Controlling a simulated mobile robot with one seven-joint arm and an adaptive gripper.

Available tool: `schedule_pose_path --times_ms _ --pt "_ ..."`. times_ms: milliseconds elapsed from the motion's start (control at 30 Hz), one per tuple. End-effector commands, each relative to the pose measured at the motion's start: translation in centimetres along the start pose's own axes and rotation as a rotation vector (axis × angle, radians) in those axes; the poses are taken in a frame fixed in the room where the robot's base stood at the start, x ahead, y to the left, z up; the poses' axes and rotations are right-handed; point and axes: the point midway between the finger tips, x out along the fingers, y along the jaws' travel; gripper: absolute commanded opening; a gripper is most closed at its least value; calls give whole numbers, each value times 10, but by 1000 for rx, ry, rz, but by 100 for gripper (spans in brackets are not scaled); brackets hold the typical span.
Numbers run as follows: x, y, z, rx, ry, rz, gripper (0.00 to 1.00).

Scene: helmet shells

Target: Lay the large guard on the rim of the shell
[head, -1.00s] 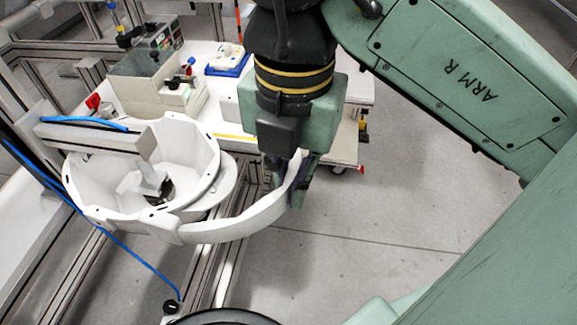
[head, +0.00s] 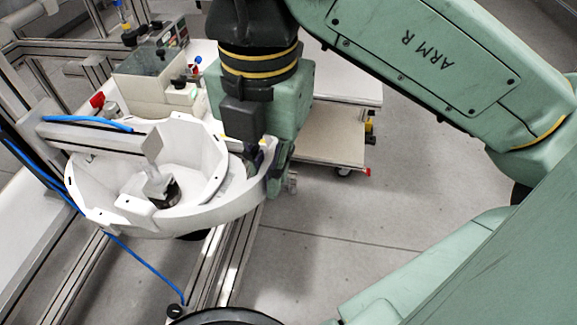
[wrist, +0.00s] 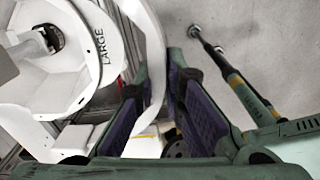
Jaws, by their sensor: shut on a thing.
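The shell (head: 185,146) is a white, faceted, open bowl at the left of the head view, with a fixture arm over it. The large guard (head: 218,212) is a white curved band around the near right side of the shell, close to its rim. I cannot tell whether they touch. My gripper (head: 272,180) is shut on the guard's right end. In the wrist view the guard (wrist: 153,50) runs between the two purple-padded fingers (wrist: 160,78). A white curved flange marked LARGE (wrist: 105,45) shows to its left.
The grey fixture arm (head: 100,137) with a blue hose reaches over the shell. A bench with a grey box (head: 150,75) stands behind. Metal rails (head: 225,260) run below the shell.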

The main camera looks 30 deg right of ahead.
Motion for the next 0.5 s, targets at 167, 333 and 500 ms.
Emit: schedule_pose_path --times_ms 167,333,500 --pt "2 22 -2 -3 0 0 0" --pt "4 43 -4 -4 -1 -1 0" --pt "6 62 -4 -2 0 0 0"
